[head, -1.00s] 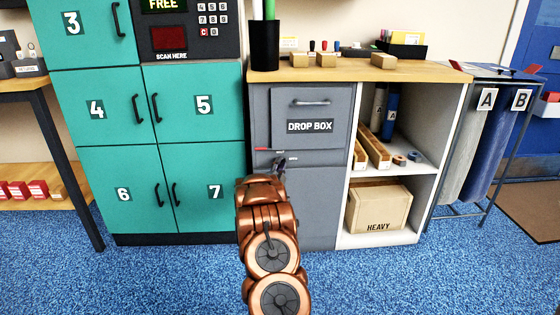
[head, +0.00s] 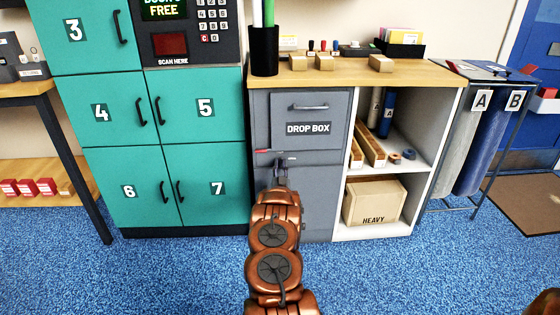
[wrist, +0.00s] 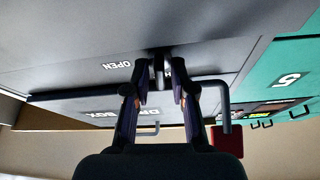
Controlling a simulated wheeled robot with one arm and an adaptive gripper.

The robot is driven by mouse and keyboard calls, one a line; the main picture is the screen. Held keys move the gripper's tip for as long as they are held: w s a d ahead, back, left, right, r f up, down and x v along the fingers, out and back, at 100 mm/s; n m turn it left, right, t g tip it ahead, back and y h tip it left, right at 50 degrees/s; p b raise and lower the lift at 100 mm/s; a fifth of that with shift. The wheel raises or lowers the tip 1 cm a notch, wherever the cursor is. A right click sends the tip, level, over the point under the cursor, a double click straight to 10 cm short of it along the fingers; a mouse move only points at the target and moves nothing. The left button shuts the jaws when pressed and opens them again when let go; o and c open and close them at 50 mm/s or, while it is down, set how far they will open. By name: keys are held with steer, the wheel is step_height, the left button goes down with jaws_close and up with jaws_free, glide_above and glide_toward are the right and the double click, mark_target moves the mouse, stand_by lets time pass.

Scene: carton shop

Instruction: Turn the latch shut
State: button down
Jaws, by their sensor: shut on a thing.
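The grey drop box cabinet (head: 310,185) stands in the middle of the head view, with a flap labelled DROP BOX above the latch. My gripper (wrist: 162,82) is shut on the small dark latch (wrist: 158,66) on the cabinet front, one finger on each side of it. In the head view my gripper (head: 280,178) is in front of the cabinet, just below the latch, and partly hides it. The OPEN label (wrist: 117,65) is beside the latch in the wrist view. A grey bent bar with a red end (wrist: 228,140) is on its other side.
Teal lockers (head: 205,190) stand close on the left. An open shelf unit with a HEAVY carton (head: 375,203) adjoins on the right. The flap's handle (head: 309,106) sticks out above my gripper. Blue floor (head: 180,275) is clear in front.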

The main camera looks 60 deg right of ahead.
steer(key=shift+r+n+t+y+p, duration=0.1)
steer(key=shift+n+t+y+p, duration=0.5)
steer(key=shift+n, duration=0.6)
steer(key=c, duration=1.2)
jaws_free()
steer(key=shift+c, duration=0.2)
steer(key=v, duration=1.2)
steer(key=shift+f, duration=0.25)
steer(key=shift+w+d, duration=0.1)
